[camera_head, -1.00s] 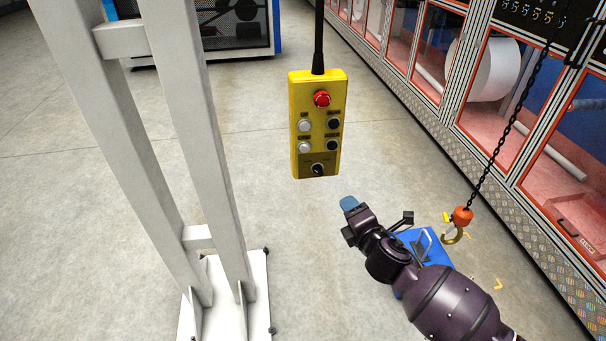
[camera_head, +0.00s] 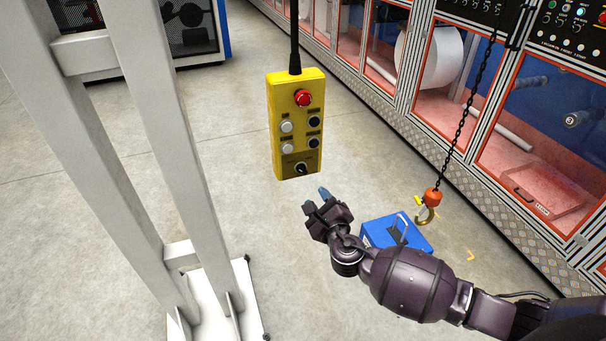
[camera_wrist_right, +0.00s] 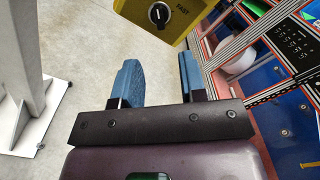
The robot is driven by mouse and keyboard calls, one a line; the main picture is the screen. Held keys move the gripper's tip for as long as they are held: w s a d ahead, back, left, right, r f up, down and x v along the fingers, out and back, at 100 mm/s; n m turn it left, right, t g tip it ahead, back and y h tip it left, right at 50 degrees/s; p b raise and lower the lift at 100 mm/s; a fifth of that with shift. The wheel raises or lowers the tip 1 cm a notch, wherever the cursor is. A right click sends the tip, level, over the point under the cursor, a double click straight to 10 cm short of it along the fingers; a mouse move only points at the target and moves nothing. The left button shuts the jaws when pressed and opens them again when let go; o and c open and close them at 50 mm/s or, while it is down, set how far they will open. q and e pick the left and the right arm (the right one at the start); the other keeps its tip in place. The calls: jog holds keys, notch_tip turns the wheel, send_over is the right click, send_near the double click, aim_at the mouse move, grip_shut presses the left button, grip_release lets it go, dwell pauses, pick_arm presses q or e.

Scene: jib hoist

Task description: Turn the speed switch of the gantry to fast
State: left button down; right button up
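The yellow control pendant (camera_head: 295,125) hangs from a black cable. It has a red button, two white and two black buttons, and a dark rotary speed switch (camera_head: 300,168) at its bottom. In the right wrist view the switch (camera_wrist_right: 159,14) shows a white pointer line, with the word FAST to its right. My right gripper (camera_head: 316,198) is just below the pendant, apart from it. In the right wrist view its blue fingers (camera_wrist_right: 160,82) are spread with nothing between them. My left gripper is in neither view.
A grey steel post frame (camera_head: 165,130) stands at the left. An orange hoist hook (camera_head: 431,198) hangs on a chain above a blue box (camera_head: 380,232) on the floor. Machine cabinets (camera_head: 480,80) line the right. Open floor lies around the pendant.

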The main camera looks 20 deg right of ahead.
aim_at(303, 172)
jog(key=w, duration=0.3)
jog(key=w+b, duration=0.1)
jog(key=w, duration=0.6)
jog(key=shift+w+a, duration=0.25)
jog(key=shift+w, duration=0.15)
jog(key=c, duration=0.6)
